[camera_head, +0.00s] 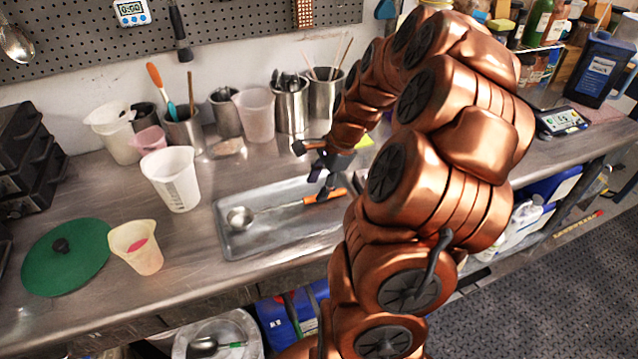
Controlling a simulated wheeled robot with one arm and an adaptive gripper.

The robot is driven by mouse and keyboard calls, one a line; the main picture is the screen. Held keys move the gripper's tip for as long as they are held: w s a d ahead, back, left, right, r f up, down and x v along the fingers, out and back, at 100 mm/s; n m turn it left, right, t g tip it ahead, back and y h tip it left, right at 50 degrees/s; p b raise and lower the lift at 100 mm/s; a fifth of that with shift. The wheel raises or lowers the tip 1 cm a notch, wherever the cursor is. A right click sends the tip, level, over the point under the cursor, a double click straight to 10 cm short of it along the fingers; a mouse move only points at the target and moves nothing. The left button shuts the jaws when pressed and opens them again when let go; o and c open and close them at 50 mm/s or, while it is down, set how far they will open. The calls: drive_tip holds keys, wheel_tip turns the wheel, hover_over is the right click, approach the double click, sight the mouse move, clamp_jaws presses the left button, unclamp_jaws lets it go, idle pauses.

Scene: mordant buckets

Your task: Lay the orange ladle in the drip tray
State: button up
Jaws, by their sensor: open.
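The orange ladle (282,209) has a metal bowl, a thin metal stem and an orange handle. Its bowl and stem lie in the grey metal drip tray (230,245), bowl to the left. The orange handle points right, toward the tray's right side. My arm hides that end of the tray, so I cannot tell if the handle rests on the rim. My gripper (320,184) is open, just above and beside the orange handle. I cannot tell whether its dark fingers touch the handle.
A white measuring jug (172,180) stands behind the tray's left end. A yellowish cup (136,248) and a green lid (66,257) sit to the left. Metal canisters of tools (290,108) line the wall. Below the counter, a bucket (245,340) holds a green-handled utensil.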

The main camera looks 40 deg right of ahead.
drive_tip(key=v, duration=1.2)
idle(0.6)
drive_tip(key=s+a+n+g, duration=0.3)
drive_tip(key=a+n, duration=0.8)
drive_tip(key=a, duration=0.8)
drive_tip(key=s+a+f+n+h, duration=0.1)
drive_tip(key=s+a+f+n, duration=0.1)
drive_tip(key=s+a+n, duration=0.2)
drive_tip(key=s+a+f+n+g+h, duration=0.1)
drive_tip(key=s+a+n, duration=0.4)
drive_tip(key=s, duration=0.5)
drive_tip(key=shift+f+n+h, duration=0.5)
drive_tip(key=shift+f+n, duration=0.4)
drive_tip(key=shift+n, duration=0.1)
